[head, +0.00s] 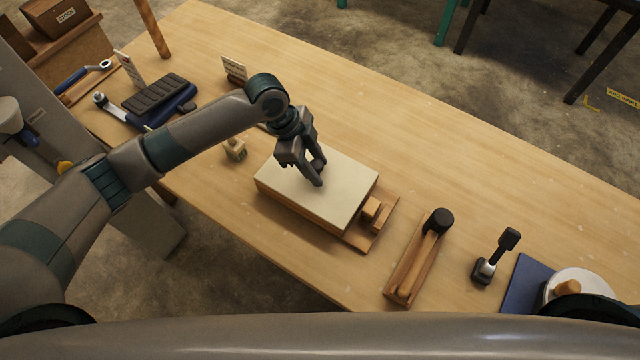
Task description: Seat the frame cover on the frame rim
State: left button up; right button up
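The frame cover (345,190), a flat cream panel, lies over a wooden box-like frame (290,208) near the front edge of the bench. The panel hides most of the rim, so I cannot tell whether it is fully seated. The frame stands on a wooden base board (378,232) that shows at its right end, with small wooden blocks on it. My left gripper (320,174) points down at the panel's upper middle. Its two fingers are apart with nothing visible between them. I cannot tell whether the tips touch the panel. My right gripper is out of view.
To the right are a wooden tray with a black-ended rod (418,258), a black upright tool (495,258) and a blue mat (525,278) with a white round dish. The bench's far right is clear.

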pick_arm(q)
jog(key=shift+p+v, duration=1.7)
jog(key=shift+v, duration=0.1)
jog(key=shift+o, duration=0.6)
jog(key=o, duration=0.4)
jog(key=shift+o, duration=0.6)
jog(key=o, duration=0.7)
jog(key=shift+o, duration=0.4)
jog(key=shift+o, duration=0.8)
